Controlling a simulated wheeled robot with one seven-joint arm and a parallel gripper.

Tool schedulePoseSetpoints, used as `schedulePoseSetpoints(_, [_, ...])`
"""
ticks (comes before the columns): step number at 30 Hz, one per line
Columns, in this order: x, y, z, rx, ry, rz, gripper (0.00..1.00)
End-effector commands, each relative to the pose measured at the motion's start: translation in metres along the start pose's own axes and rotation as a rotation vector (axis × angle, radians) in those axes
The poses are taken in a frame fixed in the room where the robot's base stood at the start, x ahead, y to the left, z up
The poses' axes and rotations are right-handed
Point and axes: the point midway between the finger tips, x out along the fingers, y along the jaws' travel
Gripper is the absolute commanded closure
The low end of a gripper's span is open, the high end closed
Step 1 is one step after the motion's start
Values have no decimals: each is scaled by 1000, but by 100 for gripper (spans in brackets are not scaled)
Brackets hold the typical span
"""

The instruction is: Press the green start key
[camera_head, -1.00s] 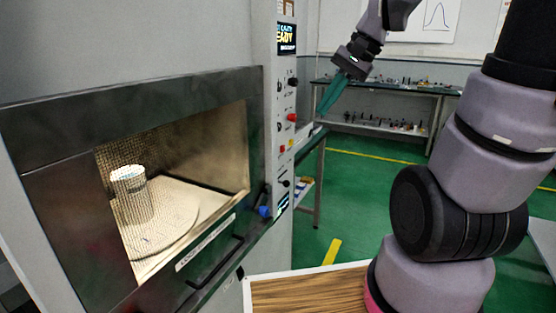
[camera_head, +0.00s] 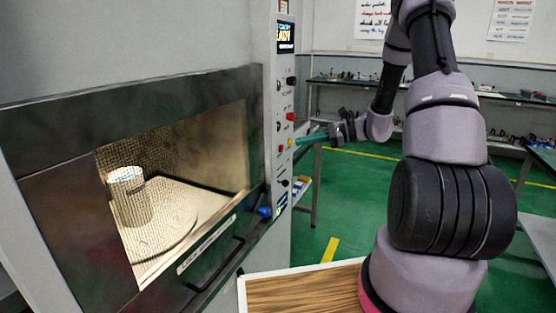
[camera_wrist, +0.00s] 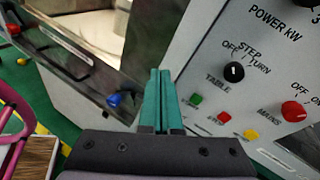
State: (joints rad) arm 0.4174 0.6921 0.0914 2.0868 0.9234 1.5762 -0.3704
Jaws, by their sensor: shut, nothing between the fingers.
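In the head view I cannot make out the green key clearly. My gripper (camera_wrist: 160,72) has teal fingers closed together with nothing between them. In the head view my gripper (camera_head: 299,140) points left at the panel, close to the key row. I cannot tell whether the fingertips touch it.
A black knob (camera_wrist: 234,71) and a large red knob (camera_wrist: 294,110) sit near the keys. A blue knob (camera_head: 264,212) is below. A wooden tabletop (camera_head: 300,291) is in front.

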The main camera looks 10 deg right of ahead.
Motion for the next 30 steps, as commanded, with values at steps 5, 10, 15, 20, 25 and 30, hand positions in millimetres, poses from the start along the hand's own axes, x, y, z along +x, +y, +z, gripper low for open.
schedulePoseSetpoints(5, [-5,-17,-62,153,-90,-161,100])
schedulePoseSetpoints(10, [-12,-25,-109,256,-148,-292,100])
schedulePoseSetpoints(15, [-17,-28,-136,310,-177,-368,100])
schedulePoseSetpoints(20, [-19,-29,-143,324,-184,-391,100])
schedulePoseSetpoints(25, [-19,-29,-143,324,-184,-391,100])
schedulePoseSetpoints(30, [-17,-29,-142,323,-184,-389,100])
